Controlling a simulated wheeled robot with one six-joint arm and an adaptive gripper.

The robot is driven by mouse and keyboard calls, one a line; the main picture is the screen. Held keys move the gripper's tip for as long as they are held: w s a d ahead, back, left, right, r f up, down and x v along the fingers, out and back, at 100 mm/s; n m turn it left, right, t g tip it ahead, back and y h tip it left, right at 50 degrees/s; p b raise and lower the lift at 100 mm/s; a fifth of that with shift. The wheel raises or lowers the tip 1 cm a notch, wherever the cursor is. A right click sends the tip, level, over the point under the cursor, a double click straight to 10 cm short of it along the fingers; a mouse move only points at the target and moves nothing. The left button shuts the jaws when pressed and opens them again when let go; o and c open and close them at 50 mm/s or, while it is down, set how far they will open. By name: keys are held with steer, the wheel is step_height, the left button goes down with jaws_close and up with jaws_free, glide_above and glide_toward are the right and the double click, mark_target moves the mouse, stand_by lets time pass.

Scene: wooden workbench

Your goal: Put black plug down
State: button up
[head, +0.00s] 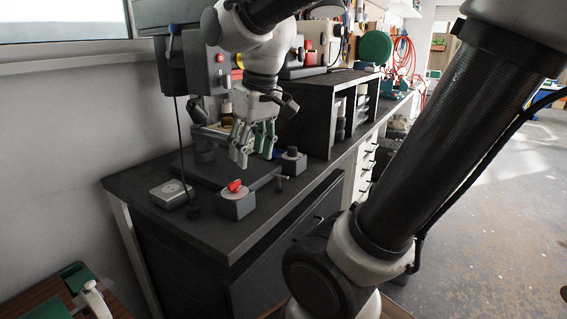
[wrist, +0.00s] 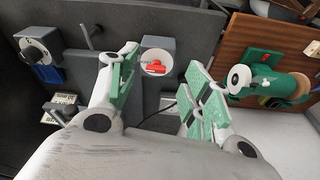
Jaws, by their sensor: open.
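A small black plug (head: 194,211) lies on the dark bench top near its front left edge, at the lower end of a black cable. It is just in front of a grey socket box (head: 172,194) and appears apart from it. My gripper (head: 254,158) is open and empty above the bench, to the right of and higher than the plug. In the wrist view its green-padded fingers (wrist: 163,90) stand wide apart with nothing between the pads. A thin dark cable shows beyond them there, but I cannot make out the plug.
A grey box with a red knob (head: 236,200) stands right of the plug. It also shows in the wrist view (wrist: 158,57). Another box with a dark round knob (head: 292,162) stands behind it. A black shelf unit (head: 304,110) is at the right. A wooden table (head: 55,303) is lower left.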

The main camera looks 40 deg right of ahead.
steer(key=s+d+f+m+t, duration=0.1)
steer(key=s+d+f, duration=0.1)
steer(key=s+d, duration=0.2)
steer(key=s, duration=0.3)
steer(key=shift+s+t, duration=0.2)
steer(key=shift+t, duration=0.2)
